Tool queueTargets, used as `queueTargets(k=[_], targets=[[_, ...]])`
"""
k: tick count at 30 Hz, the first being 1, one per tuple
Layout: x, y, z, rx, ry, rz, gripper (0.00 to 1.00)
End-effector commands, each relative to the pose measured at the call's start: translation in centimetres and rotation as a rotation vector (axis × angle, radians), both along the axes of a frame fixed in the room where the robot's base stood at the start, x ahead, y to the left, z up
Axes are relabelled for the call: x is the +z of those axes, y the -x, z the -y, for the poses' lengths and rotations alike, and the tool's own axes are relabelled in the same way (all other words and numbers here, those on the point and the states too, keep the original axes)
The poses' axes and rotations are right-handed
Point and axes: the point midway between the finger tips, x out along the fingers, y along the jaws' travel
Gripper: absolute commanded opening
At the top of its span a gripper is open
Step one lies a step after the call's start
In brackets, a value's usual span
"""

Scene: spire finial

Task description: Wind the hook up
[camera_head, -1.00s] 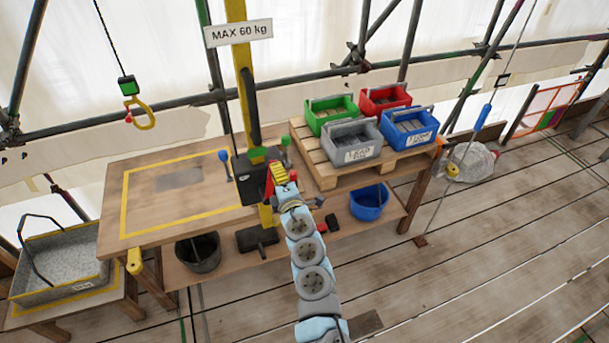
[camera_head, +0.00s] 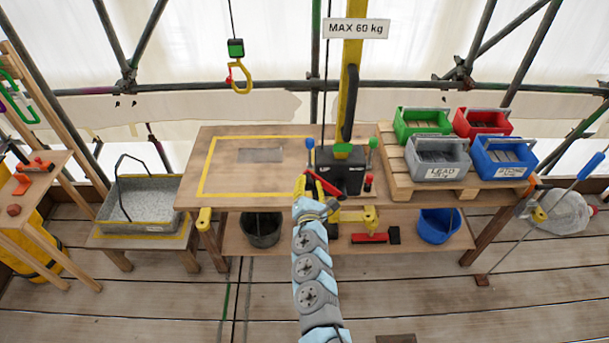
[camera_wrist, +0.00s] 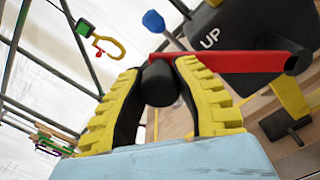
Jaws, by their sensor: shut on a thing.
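The yellow hook (camera_head: 240,78) hangs on a cable under a green block at the upper left, above the table's back edge. It also shows in the wrist view (camera_wrist: 108,46). The black winch box (camera_head: 341,174) stands at the foot of the yellow post and bears the word UP in the wrist view (camera_wrist: 245,35). Its red crank arm (camera_wrist: 235,62) ends in a black grip (camera_wrist: 160,83). My gripper (camera_head: 310,187) is at the front left of the winch. In the wrist view its yellow ribbed fingers (camera_wrist: 160,88) are closed around the black grip.
A blue-tipped lever (camera_head: 310,150) and a green-tipped lever (camera_head: 373,148) flank the winch. Several bins stand on a pallet (camera_head: 405,183) at right. A grey tray (camera_head: 150,205) sits at left. The yellow-outlined table area (camera_head: 225,175) is largely bare.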

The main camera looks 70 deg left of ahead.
Motion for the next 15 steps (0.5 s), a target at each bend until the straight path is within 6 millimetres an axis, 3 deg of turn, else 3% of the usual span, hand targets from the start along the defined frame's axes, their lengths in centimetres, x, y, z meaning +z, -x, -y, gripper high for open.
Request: queueTargets(k=[6, 15], targets=[[-2.2, 0.7, 0.2, -0.015, 0.047, 0.148, 0.00], [-3.5, 1.5, -0.1, -0.016, 0.081, 0.265, 0.00]])
